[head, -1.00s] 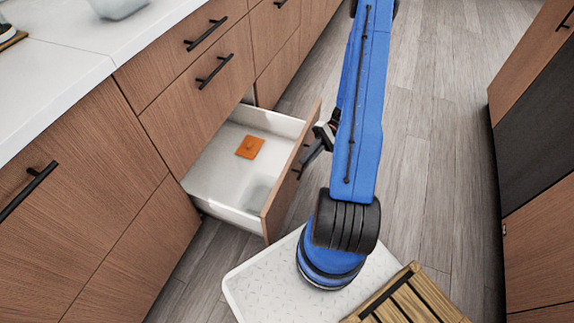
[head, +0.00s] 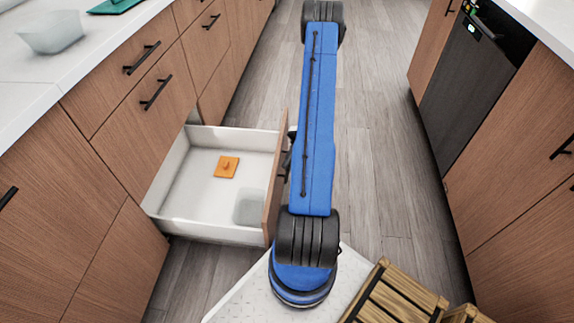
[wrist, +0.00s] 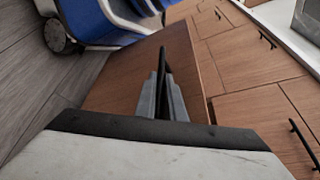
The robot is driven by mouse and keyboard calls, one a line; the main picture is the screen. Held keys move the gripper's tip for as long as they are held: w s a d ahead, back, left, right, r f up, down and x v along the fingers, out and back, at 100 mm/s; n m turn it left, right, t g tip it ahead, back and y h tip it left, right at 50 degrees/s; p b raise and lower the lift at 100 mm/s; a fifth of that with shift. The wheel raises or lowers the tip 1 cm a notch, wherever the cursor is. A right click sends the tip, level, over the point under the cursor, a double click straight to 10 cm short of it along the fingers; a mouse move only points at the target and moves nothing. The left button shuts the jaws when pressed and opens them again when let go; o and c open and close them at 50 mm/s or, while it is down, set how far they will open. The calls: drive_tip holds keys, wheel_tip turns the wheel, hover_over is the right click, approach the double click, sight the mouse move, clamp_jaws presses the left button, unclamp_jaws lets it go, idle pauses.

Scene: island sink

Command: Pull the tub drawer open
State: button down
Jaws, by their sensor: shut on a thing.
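The tub drawer (head: 205,232) is the low drawer on the left in the head view. It stands well out from the cabinet, with its white inside showing. An orange lidded piece (head: 227,167) and a clear tub (head: 250,207) lie in it. Its wooden front (wrist: 125,75) fills the middle of the wrist view. My gripper (wrist: 164,88) is shut on the black drawer handle (wrist: 163,60), which passes between the fingers. In the head view my blue arm hides most of the gripper and the handle.
Closed drawers (head: 150,110) stand above and behind the open one. A slatted wooden thing (head: 395,295) is at bottom right. A dark dishwasher (head: 470,80) is in the right-hand cabinets. Grey floor (head: 375,120) is clear along the aisle.

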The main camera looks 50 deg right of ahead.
drive_tip(key=c, duration=2.1)
unclamp_jaws()
drive_tip(key=v, duration=1.7)
drive_tip(key=shift+w+d, duration=0.1)
drive_tip(key=shift+d, duration=0.2)
